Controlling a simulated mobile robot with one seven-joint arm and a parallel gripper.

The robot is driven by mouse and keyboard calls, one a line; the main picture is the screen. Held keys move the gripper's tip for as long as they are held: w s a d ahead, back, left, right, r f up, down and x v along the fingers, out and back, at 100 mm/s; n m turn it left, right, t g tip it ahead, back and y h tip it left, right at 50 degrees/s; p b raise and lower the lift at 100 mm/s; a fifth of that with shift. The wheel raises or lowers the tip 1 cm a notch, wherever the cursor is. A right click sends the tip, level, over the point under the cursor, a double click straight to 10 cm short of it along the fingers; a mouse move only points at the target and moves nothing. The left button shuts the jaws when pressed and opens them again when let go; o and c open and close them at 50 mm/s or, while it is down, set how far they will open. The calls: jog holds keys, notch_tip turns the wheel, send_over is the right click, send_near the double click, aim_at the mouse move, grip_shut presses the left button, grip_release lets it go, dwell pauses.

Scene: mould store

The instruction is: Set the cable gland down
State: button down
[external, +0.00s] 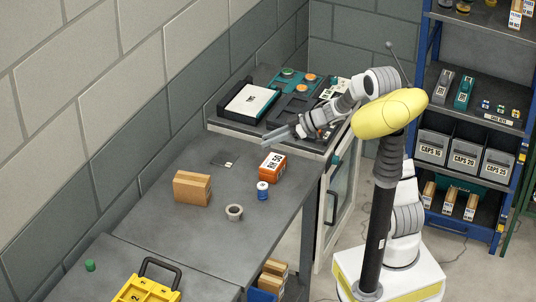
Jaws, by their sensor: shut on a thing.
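My gripper (270,138) is at the end of the arm, which reaches left from my base. It is above the front edge of the raised cabinet top, near the back of the grey table. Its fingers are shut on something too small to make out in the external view. I cannot pick out the cable gland by its shape; the fingers hide most of what they hold. A dark square plate (224,159) with small light marks lies on the table, left of and below the fingertips.
On the grey table (180,235) are a cardboard box (192,188), an orange box (273,165), a blue-and-white spool (263,191) and a pale ring (234,212). The cabinet top holds trays, including a white-topped one (249,102). A blue-framed shelf (470,130) stands right.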

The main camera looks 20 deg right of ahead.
jog(key=w+a+r+m+t+h, duration=0.1)
jog(key=a+r+m+t, duration=0.2)
jog(key=a, duration=1.2)
jog(key=s+a+f, duration=0.3)
jog(key=s+a, duration=0.1)
jog(key=a, duration=0.2)
jog(key=s+a+f+p, duration=0.1)
jog(key=s+a+f, duration=0.2)
jog(key=a, duration=0.4)
jog(key=s+a+f, duration=0.3)
jog(key=s+a, duration=0.2)
jog(key=a, duration=0.1)
jog(key=shift+s+a+f, duration=0.1)
jog(key=shift+a+f, duration=0.1)
jog(key=shift+f, duration=2.15)
jog(key=shift+f, duration=0.15)
jog(key=c, duration=0.7)
grip_release()
